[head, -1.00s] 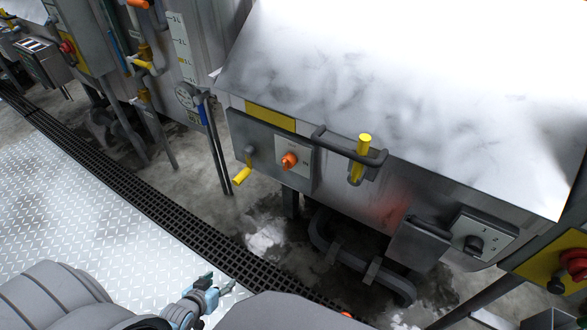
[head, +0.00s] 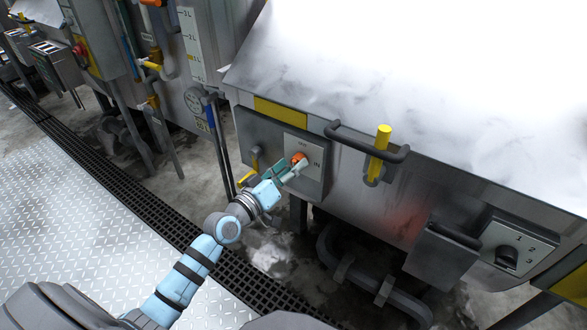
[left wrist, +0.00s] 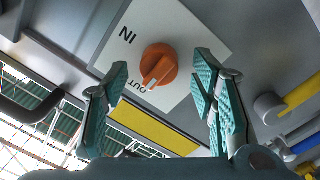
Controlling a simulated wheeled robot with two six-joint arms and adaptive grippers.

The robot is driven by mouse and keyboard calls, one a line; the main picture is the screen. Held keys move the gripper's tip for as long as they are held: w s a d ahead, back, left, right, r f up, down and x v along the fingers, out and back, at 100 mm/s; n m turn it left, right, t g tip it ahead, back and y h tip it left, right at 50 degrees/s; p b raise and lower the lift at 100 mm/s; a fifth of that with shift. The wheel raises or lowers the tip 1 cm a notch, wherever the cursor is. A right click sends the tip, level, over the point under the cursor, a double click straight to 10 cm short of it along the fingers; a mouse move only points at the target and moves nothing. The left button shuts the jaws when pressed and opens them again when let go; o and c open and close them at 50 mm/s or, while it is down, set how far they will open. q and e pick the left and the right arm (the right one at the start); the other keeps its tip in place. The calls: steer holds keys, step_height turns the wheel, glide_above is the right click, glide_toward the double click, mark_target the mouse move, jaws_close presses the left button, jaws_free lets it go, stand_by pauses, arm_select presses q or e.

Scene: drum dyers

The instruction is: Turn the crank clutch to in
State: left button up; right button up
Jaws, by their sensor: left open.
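The crank clutch is an orange knob (head: 299,158) on a pale plate (head: 290,143) on the front of the machine. In the left wrist view the knob (left wrist: 158,62) has a pale pointer mark directed at the word OUT; the word IN is at another side of the plate. My left gripper (head: 288,170) is at the plate, just in front of the knob. In the left wrist view its teal fingers (left wrist: 160,75) are open, one on each side of the knob, with gaps between. My right gripper is not in view.
A yellow-handled crank (head: 248,177) is close to the left of my left gripper. A grey bar (head: 350,140) and a yellow upright handle (head: 380,145) stick out to the right. A numbered dial (head: 507,256) is farther right. A floor grate (head: 165,222) runs below.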

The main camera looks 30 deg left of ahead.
arm_select(q)
steer(key=shift+w+d, duration=0.15)
steer(key=shift+w, duration=0.65)
steer(key=shift+c, duration=0.2)
steer(key=c, duration=1.1)
